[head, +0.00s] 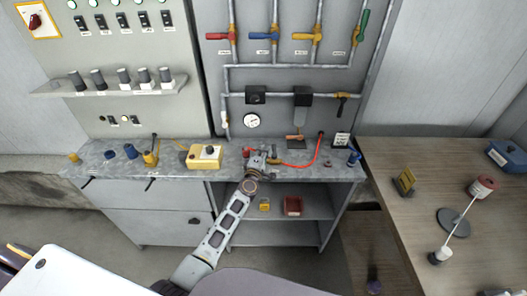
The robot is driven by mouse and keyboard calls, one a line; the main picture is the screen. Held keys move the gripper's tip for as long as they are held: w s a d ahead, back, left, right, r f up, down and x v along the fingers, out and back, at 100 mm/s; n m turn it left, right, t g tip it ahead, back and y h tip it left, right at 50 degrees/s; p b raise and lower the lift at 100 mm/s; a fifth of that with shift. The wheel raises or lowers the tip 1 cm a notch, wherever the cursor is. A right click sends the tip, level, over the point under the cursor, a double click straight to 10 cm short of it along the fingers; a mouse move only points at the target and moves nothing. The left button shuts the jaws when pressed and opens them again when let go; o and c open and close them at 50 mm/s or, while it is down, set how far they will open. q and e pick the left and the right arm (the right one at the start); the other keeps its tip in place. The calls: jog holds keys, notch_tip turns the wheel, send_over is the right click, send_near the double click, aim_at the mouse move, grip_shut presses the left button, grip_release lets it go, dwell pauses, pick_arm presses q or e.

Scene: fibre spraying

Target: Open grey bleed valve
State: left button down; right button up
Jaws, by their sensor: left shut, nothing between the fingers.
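My left gripper (262,155) is over the grey worktop (225,171), its arm reaching up from the bottom of the head view. Its fingers are shut and hold nothing. It is at the near end of a red hose (300,164), beside or over small fittings that it partly hides. I cannot tell whether it touches them. I cannot pick out a grey bleed valve for certain; it may be among these fittings. My right gripper is not in view.
Pipes with red (218,36), blue (262,36), yellow (302,36) and green (363,22) handles run above a round gauge (252,121). A yellow control box (204,156) stands left of my gripper. A wooden table (400,225) is at right.

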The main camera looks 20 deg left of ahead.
pick_arm(q)
jog(key=shift+w+m+h+b, duration=0.15)
jog(key=shift+m+h+b, duration=0.35)
jog(key=shift+h+b, duration=0.3)
jog(key=shift+w+m+h+b, duration=0.15)
jog(key=shift+m+h+b, duration=0.35)
jog(key=shift+h+b, duration=0.25)
jog(key=shift+d+f+h+b, duration=0.1)
jog(key=shift+h+b, duration=0.2)
jog(key=shift+h, duration=0.25)
jog(key=shift+d+m+g+h, duration=0.1)
jog(key=shift+m+g+h, duration=0.2)
jog(key=shift+m, duration=0.2)
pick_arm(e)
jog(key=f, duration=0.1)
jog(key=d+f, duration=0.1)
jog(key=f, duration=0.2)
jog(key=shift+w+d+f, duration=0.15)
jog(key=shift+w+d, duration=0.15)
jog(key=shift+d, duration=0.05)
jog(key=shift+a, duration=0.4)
pick_arm(q)
jog(key=shift+s, duration=0.1)
